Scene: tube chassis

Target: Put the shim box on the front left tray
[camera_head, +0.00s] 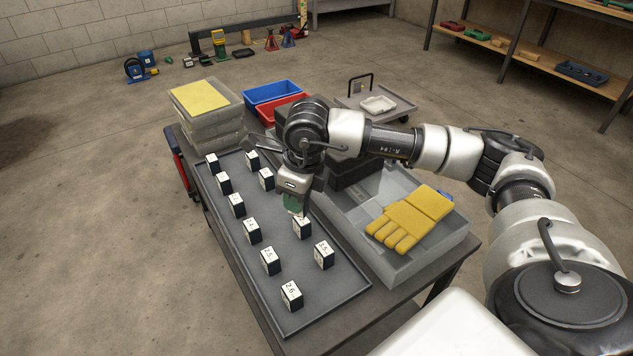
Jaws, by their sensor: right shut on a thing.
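My right gripper (293,203) points down over the long dark tray (330,303). My left gripper is not in view.
A grey bin (425,260) with yellow gloves (410,219) stands right of the tray. Stacked grey containers (213,128) with a yellow top, a blue bin (272,92) and a red bin (284,108) stand at the back. The tray's near right corner is bare.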

